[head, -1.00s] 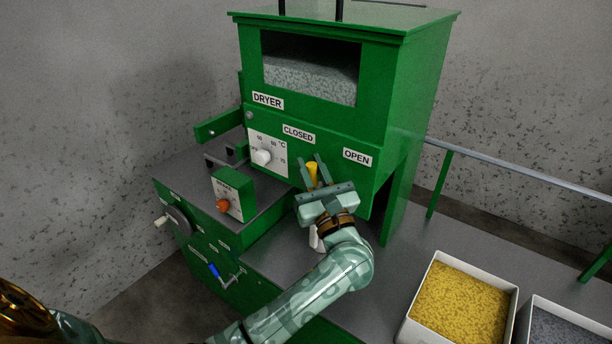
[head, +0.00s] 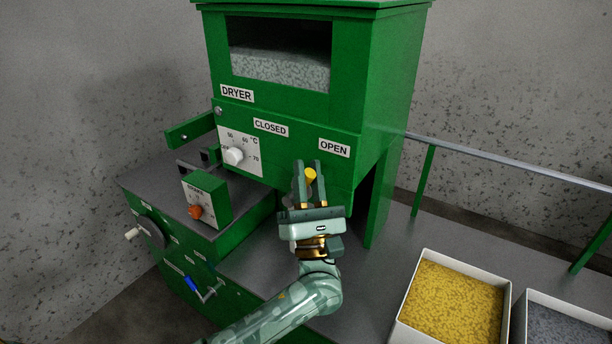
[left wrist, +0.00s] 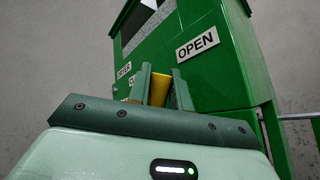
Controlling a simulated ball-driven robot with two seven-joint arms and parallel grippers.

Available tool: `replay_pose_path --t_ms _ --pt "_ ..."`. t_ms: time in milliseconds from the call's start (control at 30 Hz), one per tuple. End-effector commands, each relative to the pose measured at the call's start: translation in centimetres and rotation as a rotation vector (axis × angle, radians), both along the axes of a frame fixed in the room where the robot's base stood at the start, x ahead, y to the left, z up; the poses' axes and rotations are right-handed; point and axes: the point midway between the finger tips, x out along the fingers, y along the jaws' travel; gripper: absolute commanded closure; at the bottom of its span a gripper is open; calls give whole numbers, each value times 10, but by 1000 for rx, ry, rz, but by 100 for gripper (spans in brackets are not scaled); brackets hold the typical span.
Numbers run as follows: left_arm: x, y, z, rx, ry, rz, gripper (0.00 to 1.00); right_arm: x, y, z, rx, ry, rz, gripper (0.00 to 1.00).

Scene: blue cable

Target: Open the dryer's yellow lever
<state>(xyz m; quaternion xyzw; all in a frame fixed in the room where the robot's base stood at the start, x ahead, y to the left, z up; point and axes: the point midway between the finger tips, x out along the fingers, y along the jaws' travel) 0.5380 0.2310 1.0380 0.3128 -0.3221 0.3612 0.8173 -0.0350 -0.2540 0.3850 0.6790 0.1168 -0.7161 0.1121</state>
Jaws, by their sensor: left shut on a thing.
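The green dryer (head: 385,95) stands at the centre of the head view, with CLOSED and OPEN labels on its front. The yellow lever (head: 310,174) sticks out below these labels, between them and nearer OPEN. My left gripper (head: 308,176) is shut on the lever, with a finger on each side of it. In the left wrist view the yellow lever (left wrist: 159,88) shows between the two upright fingers (left wrist: 161,86), with the OPEN label above right. The lever's root is hidden. My right gripper is not in view.
A dial panel (head: 240,151) sits left of the lever. A small green box with an orange knob (head: 195,212) and a blue-handled crank (head: 200,286) are lower left. White bins of yellow (head: 455,305) and grey pellets (head: 565,330) stand at right, before a railing (head: 510,174).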

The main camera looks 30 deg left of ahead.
Motion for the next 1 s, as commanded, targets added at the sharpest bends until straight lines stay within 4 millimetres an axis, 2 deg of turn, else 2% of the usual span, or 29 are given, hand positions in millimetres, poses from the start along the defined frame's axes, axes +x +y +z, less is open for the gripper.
replay_pose_path --t_ms 400,433,767,867,1000 --pt "0 -2 -2 15 5 -1 100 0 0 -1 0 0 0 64" --pt "0 -2 -2 16 5 -1 71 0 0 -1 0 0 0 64" --pt "-1 -2 -3 12 3 -1 70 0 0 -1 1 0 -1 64" --pt "-6 -6 -11 11 6 0 70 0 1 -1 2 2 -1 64" --pt "-21 -17 -35 11 9 -2 70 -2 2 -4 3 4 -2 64"
